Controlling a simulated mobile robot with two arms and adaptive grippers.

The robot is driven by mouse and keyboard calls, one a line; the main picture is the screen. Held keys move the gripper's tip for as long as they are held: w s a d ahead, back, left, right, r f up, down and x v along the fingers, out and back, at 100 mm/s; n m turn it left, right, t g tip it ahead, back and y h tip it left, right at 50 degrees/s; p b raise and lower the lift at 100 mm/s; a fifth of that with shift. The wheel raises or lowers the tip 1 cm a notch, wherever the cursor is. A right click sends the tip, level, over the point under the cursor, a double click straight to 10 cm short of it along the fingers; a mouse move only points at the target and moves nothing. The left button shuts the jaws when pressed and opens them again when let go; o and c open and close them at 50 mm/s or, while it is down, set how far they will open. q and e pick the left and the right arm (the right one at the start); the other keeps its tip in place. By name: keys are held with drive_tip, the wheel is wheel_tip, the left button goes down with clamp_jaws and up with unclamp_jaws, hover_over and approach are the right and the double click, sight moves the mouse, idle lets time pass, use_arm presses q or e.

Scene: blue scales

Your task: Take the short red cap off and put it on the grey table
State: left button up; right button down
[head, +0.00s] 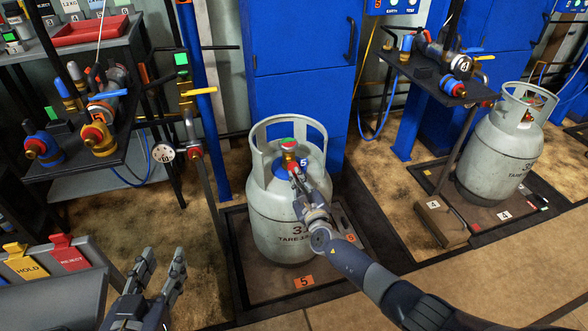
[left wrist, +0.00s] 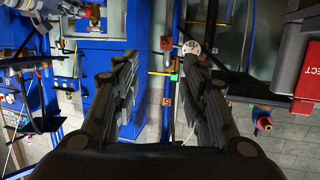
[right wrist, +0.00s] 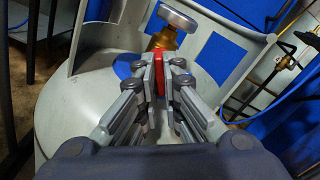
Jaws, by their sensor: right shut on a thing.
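The short red cap (right wrist: 159,72) is between the fingertips of my right gripper (right wrist: 161,76), beside the brass valve (right wrist: 164,40) of the grey gas cylinder (head: 290,225). In the head view my right gripper (head: 297,175) reaches inside the cylinder's collar. The fingers partly hide the cap, and I cannot tell whether it still touches the valve outlet. My left gripper (head: 160,277) is open and empty at the lower left; its spread fingers also show in the left wrist view (left wrist: 160,75). The grey table (head: 108,47) stands at the upper left.
A red tray (head: 90,29) lies on the grey table. A dark shelf (head: 115,150) with several valve fittings is below it. A HOLD/REJECT bin unit (head: 45,262) is at lower left. A second cylinder (head: 500,150) stands right. A blue cabinet (head: 300,90) stands behind.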

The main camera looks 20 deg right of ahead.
use_arm(q)
drive_tip(key=shift+f, duration=0.15)
idle(0.3)
use_arm(e)
drive_tip(key=shift+n+p, duration=0.4)
drive_tip(key=shift+n, duration=0.6)
use_arm(q)
drive_tip(key=s+a+f+g+y, duration=0.1)
drive_tip(key=s+a+f+g, duration=0.1)
drive_tip(key=f, duration=0.3)
drive_tip(key=shift+s+f+g, duration=0.35)
drive_tip(key=shift+s+g, duration=0.4)
drive_tip(key=shift+g, duration=0.05)
use_arm(e)
drive_tip(key=shift+n, duration=0.8)
use_arm(q)
drive_tip(key=shift+s+p, duration=0.1)
drive_tip(key=shift+p, duration=0.25)
